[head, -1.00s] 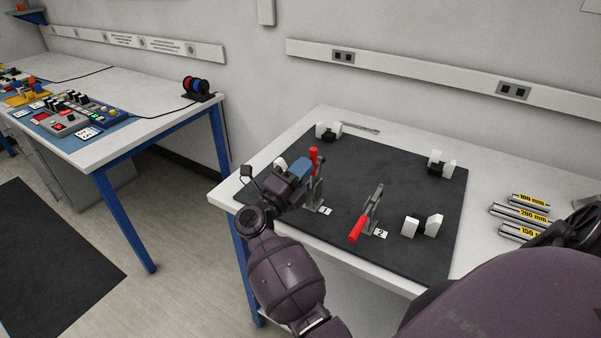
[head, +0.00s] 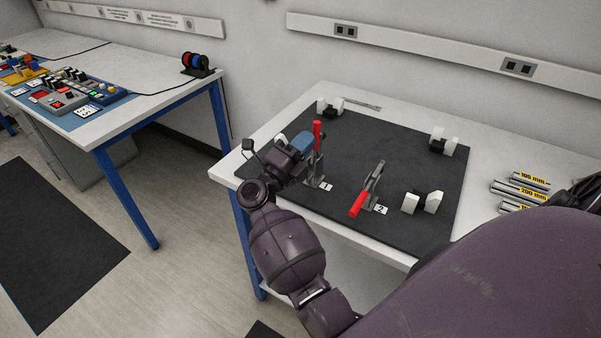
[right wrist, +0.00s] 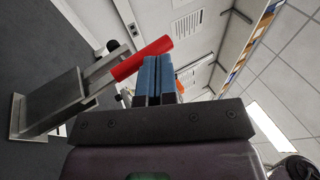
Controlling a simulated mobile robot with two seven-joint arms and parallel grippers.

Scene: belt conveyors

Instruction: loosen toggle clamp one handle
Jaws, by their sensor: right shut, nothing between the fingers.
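Toggle clamp one stands by the "1" label (head: 326,187) on the dark mat, and its red handle (head: 317,134) points upward. In the right wrist view the red handle (right wrist: 142,58) runs slantwise just left of my fingertips. My right gripper (head: 297,143) has blue fingers, which are pressed together and empty in the right wrist view (right wrist: 160,78). They are beside the handle, not around it; I cannot tell whether they touch it. The arm hides part of the clamp's near left side. Toggle clamp two (head: 372,182) has its red handle (head: 357,205) lowered towards the front. My left gripper is not visible.
The dark mat (head: 395,140) lies on a white table (head: 400,103). White blocks (head: 423,202) stand on the mat in pairs. Labelled metal cylinders (head: 520,190) lie at the right. Another bench (head: 140,110) with a control panel is at the left, across a floor gap.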

